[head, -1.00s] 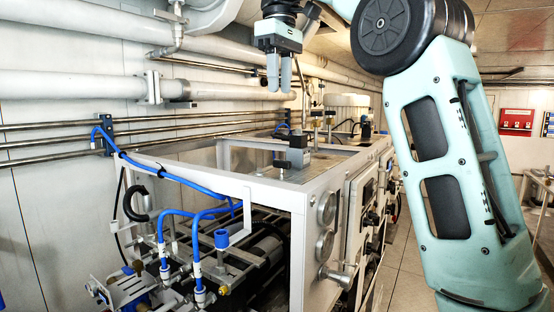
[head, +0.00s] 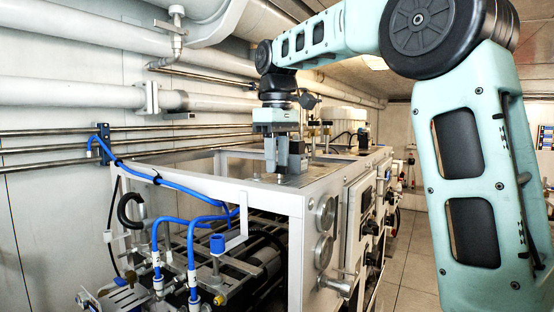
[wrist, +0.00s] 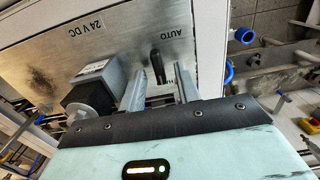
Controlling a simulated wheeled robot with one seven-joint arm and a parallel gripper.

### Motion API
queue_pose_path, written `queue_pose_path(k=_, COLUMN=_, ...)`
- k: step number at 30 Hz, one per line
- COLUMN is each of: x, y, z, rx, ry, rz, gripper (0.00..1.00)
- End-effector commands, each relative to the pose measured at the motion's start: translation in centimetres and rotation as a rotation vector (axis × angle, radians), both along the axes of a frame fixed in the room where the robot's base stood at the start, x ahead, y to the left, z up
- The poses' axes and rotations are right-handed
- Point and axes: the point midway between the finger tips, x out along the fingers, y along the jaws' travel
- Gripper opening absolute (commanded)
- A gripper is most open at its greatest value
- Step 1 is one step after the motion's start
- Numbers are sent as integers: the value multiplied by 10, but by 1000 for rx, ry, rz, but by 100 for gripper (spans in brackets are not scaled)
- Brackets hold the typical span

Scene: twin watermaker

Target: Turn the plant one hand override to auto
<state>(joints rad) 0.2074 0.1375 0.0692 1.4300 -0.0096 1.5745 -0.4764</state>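The override switch is a small black lever (wrist: 157,66) on a bare metal panel (wrist: 110,45) in the wrist view. The word AUTO is printed above it in the picture, and a partly covered label starting "HA" is at its lower right. My gripper (wrist: 160,77) is open, its two grey fingers apart on either side of the lever in the picture; I see no contact. In the head view my gripper (head: 276,160) points down just above the top of the white-framed machine (head: 240,186). The lever cannot be made out there.
A grey box with a black knob-like part (wrist: 95,85) stands close beside my left finger in the wrist view, near the "24 V DC" label. Blue hoses (head: 185,188) and pipes lie at the machine's front left. The floor (head: 405,270) at right is clear.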

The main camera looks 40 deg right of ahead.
Motion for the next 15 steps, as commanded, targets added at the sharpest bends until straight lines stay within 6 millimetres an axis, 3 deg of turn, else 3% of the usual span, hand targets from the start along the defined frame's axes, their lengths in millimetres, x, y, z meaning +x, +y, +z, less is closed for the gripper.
queue_pose_path(k=8, x=0, y=0, z=-2, rx=0, ry=-1, rz=0, gripper=33)
queue_pose_path(k=9, x=0, y=0, z=-2, rx=0, ry=-1, rz=0, gripper=30)
queue_pose_path(k=12, x=0, y=0, z=-2, rx=0, ry=0, rz=0, gripper=2)
queue_pose_path(k=15, x=0, y=0, z=-2, rx=0, ry=0, rz=0, gripper=0)
